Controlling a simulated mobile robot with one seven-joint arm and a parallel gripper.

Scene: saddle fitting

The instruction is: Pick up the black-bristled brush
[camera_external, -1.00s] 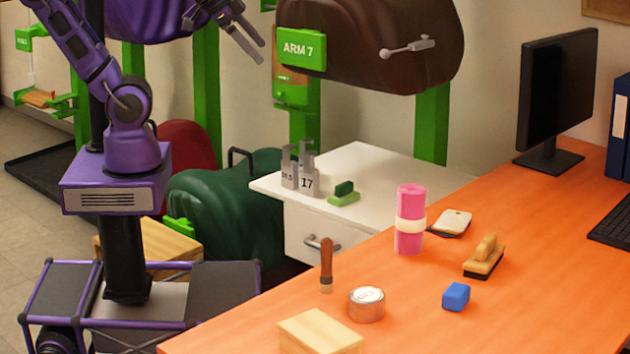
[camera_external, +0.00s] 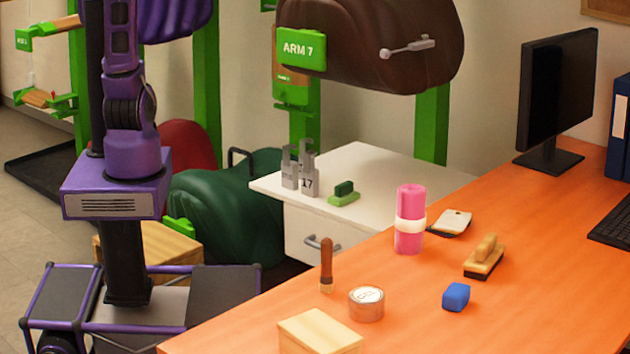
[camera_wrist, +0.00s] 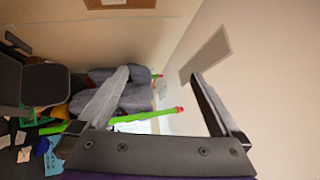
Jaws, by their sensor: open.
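A wooden block brush with a raised grip and a dark underside, which looks like the black bristles (camera_external: 485,257), lies on the orange desk (camera_external: 400,310) toward the right in the external view. My gripper (camera_wrist: 160,75) shows in the wrist view with its two fingers wide apart and nothing between them. It is out of frame in the external view, far from the desk. The brush does not show in the wrist view.
Near the brush are a pink roll (camera_external: 409,232), a blue block (camera_external: 456,296), a brown-handled brush (camera_external: 326,265), a round tin (camera_external: 366,303), a wooden block (camera_external: 318,333) and a small pale pad (camera_external: 452,222). A monitor (camera_external: 557,90) stands behind. A white cabinet (camera_external: 380,175) adjoins the desk.

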